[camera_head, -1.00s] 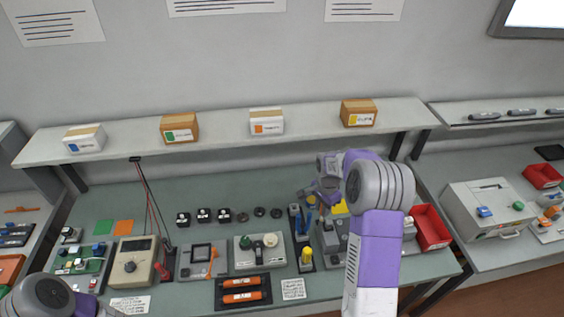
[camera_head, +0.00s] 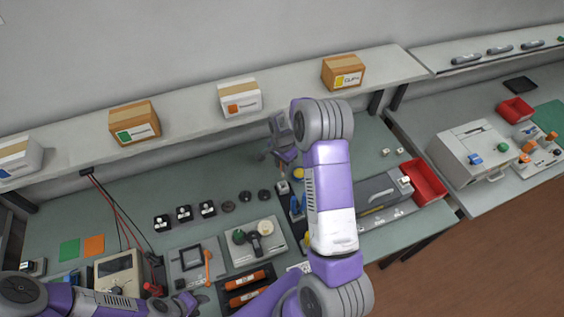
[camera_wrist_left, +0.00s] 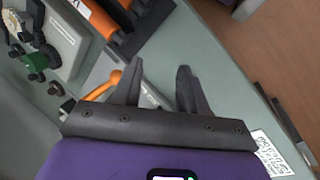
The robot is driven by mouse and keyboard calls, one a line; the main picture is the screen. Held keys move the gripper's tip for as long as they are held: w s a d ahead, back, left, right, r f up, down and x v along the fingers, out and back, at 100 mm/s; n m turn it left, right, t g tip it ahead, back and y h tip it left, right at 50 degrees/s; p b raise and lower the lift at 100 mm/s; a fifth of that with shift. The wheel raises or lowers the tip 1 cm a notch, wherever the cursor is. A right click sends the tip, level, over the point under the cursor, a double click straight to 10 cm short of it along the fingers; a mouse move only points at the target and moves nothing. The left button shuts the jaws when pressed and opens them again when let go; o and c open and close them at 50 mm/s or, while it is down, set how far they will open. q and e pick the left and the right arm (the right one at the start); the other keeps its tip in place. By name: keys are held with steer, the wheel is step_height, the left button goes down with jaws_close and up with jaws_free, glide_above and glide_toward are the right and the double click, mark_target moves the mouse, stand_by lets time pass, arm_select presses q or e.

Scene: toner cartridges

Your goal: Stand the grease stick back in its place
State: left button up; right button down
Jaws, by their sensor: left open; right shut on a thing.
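My right gripper (camera_head: 283,164) is at the back of the bench, fingers pointing down, above a small grey upright block (camera_head: 283,188). It is shut on a slim thing, which I take for the grease stick; it is too small and too covered to make out clearly. Whether its lower end touches the block I cannot tell. My left gripper (camera_head: 187,303) is low over the front of the bench. In the left wrist view its two dark fingers (camera_wrist_left: 157,88) are apart with nothing held between them.
Blue-handled tools (camera_head: 297,208) stand beside the block, partly behind my right arm. An orange-handled tool (camera_head: 208,266) lies on a grey plate near my left gripper. A dark tray with orange cylinders (camera_head: 247,288) is at the front. A red bin (camera_head: 425,182) stands right.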

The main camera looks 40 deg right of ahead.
mark_target(208, 308)
arm_select(q)
steer(key=shift+f+b, duration=0.8)
steer(key=shift+f, duration=0.15)
arm_select(e)
step_height(208, 308, down, 3)
steer(key=shift+s+f, duration=0.1)
arm_select(q)
steer(key=shift+f+b, duration=0.3)
arm_select(e)
steer(key=shift+f, duration=0.7)
arm_select(q)
steer(key=shift+f, duration=0.2)
steer(key=shift+f+b, duration=0.2)
steer(key=shift+b, duration=0.2)
arm_select(e)
steer(key=shift+f, duration=0.25)
arm_select(q)
steer(key=shift+f+b, duration=0.85)
arm_select(e)
steer(key=shift+f, duration=1)
arm_select(q)
steer(key=shift+f, duration=0.1)
arm_select(e)
steer(key=shift+f, duration=0.1)
